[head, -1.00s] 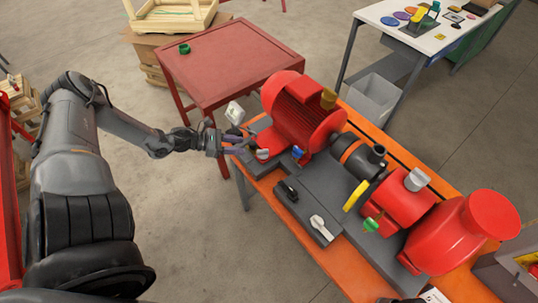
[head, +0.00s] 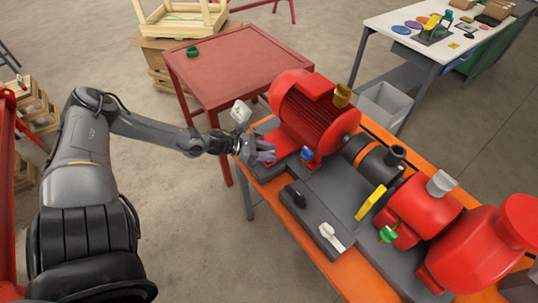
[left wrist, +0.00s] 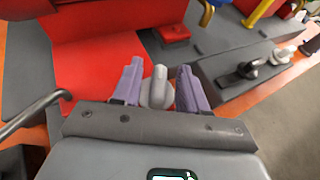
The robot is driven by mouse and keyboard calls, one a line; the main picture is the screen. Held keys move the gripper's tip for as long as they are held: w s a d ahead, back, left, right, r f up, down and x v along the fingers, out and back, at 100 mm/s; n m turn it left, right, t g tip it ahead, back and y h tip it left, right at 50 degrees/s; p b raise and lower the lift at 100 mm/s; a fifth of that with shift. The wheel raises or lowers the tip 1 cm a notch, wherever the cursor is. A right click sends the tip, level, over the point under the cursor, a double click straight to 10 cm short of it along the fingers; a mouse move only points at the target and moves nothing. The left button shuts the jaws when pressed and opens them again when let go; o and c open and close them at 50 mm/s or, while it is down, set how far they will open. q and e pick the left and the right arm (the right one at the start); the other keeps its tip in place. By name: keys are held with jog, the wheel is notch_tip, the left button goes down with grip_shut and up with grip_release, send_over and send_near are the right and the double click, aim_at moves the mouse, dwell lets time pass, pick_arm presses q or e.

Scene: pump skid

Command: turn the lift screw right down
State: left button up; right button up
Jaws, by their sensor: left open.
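My left gripper (head: 266,152) is at the near left corner of the red motor (head: 312,112) on the pump skid. In the left wrist view its two purple fingers (left wrist: 158,88) are open, one on each side of a rounded light grey knob (left wrist: 158,86), which I take to be the lift screw. Red surface shows beyond the knob. I cannot tell whether the fingers touch it. In the head view the gripper hides the knob. My right gripper is not in view.
A blue knob (head: 306,153), a black lever (head: 295,196) and a white lever (head: 332,236) are nearby. A yellow lever (head: 370,202) and a green knob (head: 388,234) are farther right. A pale block (head: 240,112) stands close behind my gripper. The red table (head: 230,70) is mostly clear.

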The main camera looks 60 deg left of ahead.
pick_arm(q)
jog(key=shift+w+d, duration=0.1)
jog(key=shift+w, duration=0.05)
grip_shut()
dwell(0.4)
